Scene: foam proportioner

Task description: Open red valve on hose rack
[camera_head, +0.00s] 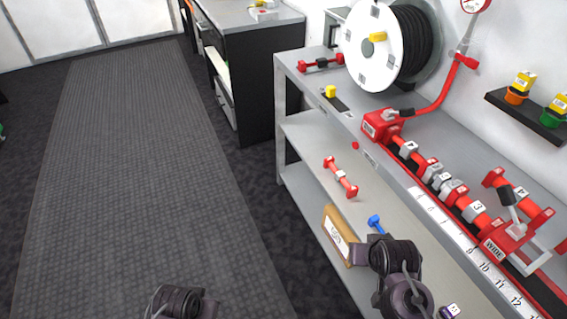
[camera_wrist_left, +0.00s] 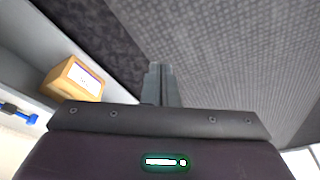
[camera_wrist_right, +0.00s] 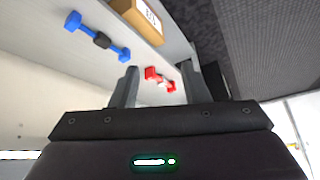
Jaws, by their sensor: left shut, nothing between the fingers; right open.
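The hose rack holds a white-and-black hose reel (camera_head: 385,45) at the back of the bench. A red pipe (camera_head: 440,95) runs from a gauge (camera_head: 474,4) down to a red block (camera_head: 380,124) with a grey lever. A small red handle (camera_head: 470,62) sticks out from the pipe under the gauge; I cannot tell its setting. My left gripper (camera_wrist_left: 158,84) is shut and empty above the floor, away from the rack. My right gripper (camera_wrist_right: 161,85) is open and empty in front of the lower shelf, well short of the reel and pipe.
Red and grey fittings (camera_head: 440,180) line the bench top. A wall shelf (camera_head: 525,115) holds small coloured parts. The floor mat at left is clear.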

